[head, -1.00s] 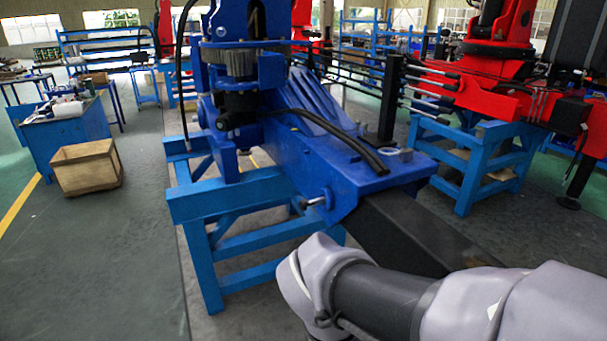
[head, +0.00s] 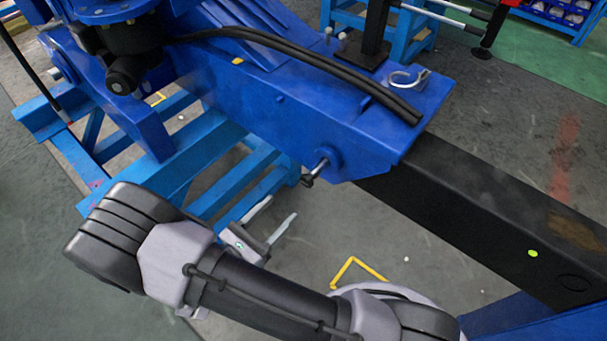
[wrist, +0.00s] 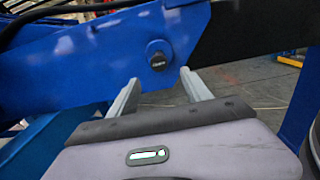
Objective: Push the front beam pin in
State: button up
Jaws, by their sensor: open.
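The front beam pin (head: 315,172) is a short metal rod with a dark knob, sticking out of a round boss on the side of the blue beam (head: 290,125). In the wrist view the pin's dark round head (wrist: 158,60) faces me, just beyond and between the fingertips. My gripper (head: 282,207) is open and empty, its two grey fingers pointing up toward the beam, below and left of the pin. In the wrist view my gripper (wrist: 160,77) has both fingers apart, and no contact with the pin is visible. The pin's inner part is hidden in the beam.
A black inner beam (head: 490,215) runs from the blue beam's end to the lower right. A light-blue stand (head: 215,180) is left of my gripper. Black hoses (head: 330,70) lie along the beam top. Grey floor is open below the pin.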

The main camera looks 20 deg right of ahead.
aim_at(305, 183)
jog(key=b+x, duration=0.1)
jog(key=x, duration=1)
jog(key=shift+w+d, duration=0.25)
jog(key=shift+w, duration=0.1)
jog(key=shift+c, duration=0.3)
grip_shut()
dwell(0.3)
